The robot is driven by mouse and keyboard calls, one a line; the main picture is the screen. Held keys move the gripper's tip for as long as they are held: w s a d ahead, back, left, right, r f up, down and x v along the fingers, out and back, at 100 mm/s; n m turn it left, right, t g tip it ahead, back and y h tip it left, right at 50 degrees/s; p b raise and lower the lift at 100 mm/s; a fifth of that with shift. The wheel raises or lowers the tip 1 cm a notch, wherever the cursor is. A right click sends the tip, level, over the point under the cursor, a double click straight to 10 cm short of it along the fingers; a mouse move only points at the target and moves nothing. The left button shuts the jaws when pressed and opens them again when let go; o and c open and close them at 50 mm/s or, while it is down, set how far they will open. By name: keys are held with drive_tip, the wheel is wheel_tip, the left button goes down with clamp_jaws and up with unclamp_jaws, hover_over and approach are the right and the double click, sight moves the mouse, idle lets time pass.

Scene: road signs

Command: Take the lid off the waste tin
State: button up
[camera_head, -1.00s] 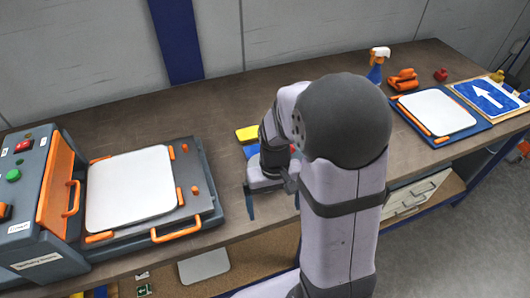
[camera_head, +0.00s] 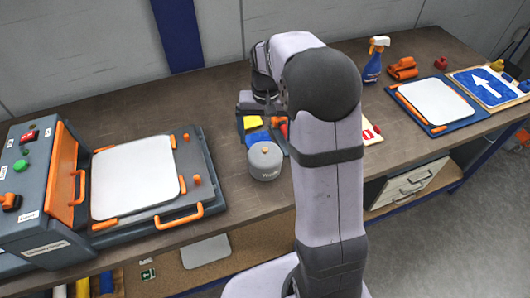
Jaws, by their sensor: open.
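The waste tin (camera_head: 265,169) is a grey round tin standing upright on the workbench, left of my arm. Its lid (camera_head: 265,151) is on top, grey with a small tan knob. My gripper (camera_head: 262,108) is behind the tin, farther from the camera, over a tray with yellow, blue and red items. Its jaws are open and apart from the tin. The arm partly hides the gripper and the tray.
A grey press with orange handles (camera_head: 178,222) stands to the left. A white sign with red marks (camera_head: 371,135) lies right of my arm. A spray bottle (camera_head: 373,62) and a blue board with a white plate (camera_head: 436,102) are at right.

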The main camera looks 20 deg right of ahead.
sight(265, 149)
drive_tip(key=shift+w+f+p, duration=0.1)
drive_tip(key=shift+f+p, duration=1.2)
drive_tip(key=shift+f, duration=1.65)
drive_tip(key=shift+c, duration=0.3)
